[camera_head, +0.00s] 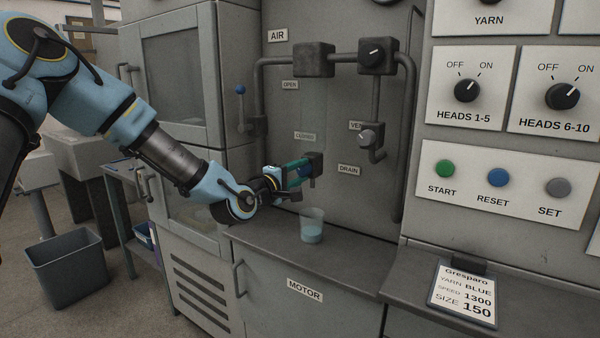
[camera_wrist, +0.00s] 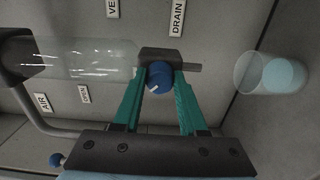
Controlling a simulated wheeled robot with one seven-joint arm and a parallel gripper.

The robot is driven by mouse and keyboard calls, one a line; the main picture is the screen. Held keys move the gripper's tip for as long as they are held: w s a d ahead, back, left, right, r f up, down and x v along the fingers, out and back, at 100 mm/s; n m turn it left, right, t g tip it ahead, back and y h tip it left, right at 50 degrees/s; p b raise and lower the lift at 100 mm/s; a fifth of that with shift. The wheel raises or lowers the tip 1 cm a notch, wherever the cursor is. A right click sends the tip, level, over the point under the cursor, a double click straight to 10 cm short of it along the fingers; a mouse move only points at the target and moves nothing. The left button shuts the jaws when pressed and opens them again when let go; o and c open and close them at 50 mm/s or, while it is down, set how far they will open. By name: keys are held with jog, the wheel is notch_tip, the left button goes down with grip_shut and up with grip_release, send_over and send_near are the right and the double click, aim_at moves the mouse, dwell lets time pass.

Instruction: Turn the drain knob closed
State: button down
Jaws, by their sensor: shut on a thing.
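The drain knob (camera_wrist: 160,77) is a blue round knob with a white mark, on a dark valve block (camera_wrist: 161,54). In the wrist view the mark points to the lower left. The teal fingers of my gripper (camera_wrist: 161,80) stand on both sides of the knob and are shut on it. In the head view my gripper (camera_head: 300,172) reaches the dark drain valve (camera_head: 314,160) from the left, and the knob is mostly hidden by the fingers. The DRAIN label (camera_head: 348,170) is to the right of the valve.
A clear beaker (camera_head: 312,217) with pale blue liquid stands on the grey ledge (camera_head: 262,236) below the valve. A clear cylinder (camera_wrist: 85,58) adjoins the valve in the wrist view.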

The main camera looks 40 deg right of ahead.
jog(key=shift+f, duration=0.1)
dwell(0.3)
jog(key=shift+c, duration=2.3)
grip_release()
jog(key=b+v, duration=0.2)
jog(key=v, duration=0.8)
jog(key=shift+a, duration=0.4)
